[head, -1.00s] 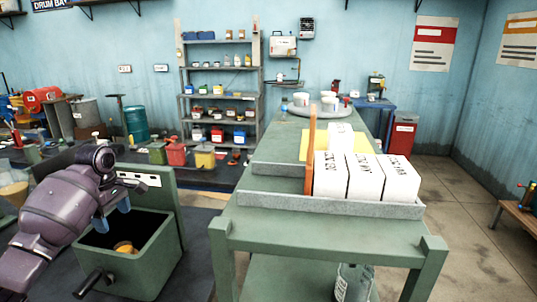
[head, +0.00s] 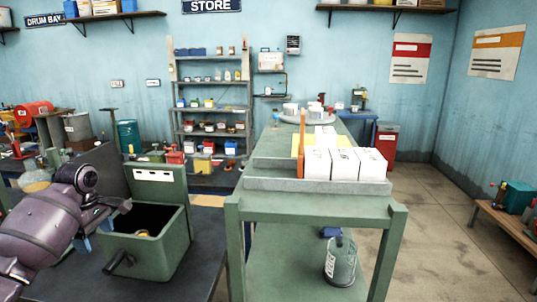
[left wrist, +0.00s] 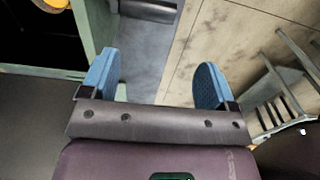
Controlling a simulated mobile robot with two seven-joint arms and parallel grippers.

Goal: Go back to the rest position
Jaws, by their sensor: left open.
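My left gripper (head: 97,232) is at the lower left of the head view, by the left edge of an open green bin (head: 160,258). In the left wrist view my left gripper (left wrist: 157,77) has its two blue fingers wide apart with nothing between them. A yellow-orange thing (head: 143,233) lies inside the dark bin; part of it shows at the top left of the left wrist view (left wrist: 55,3). My right gripper is in neither view.
A green bench (head: 310,207) stands right of the bin, carrying white boxes (head: 344,164) in a grey tray (head: 270,184). The floor (head: 440,230) to the right is mostly clear.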

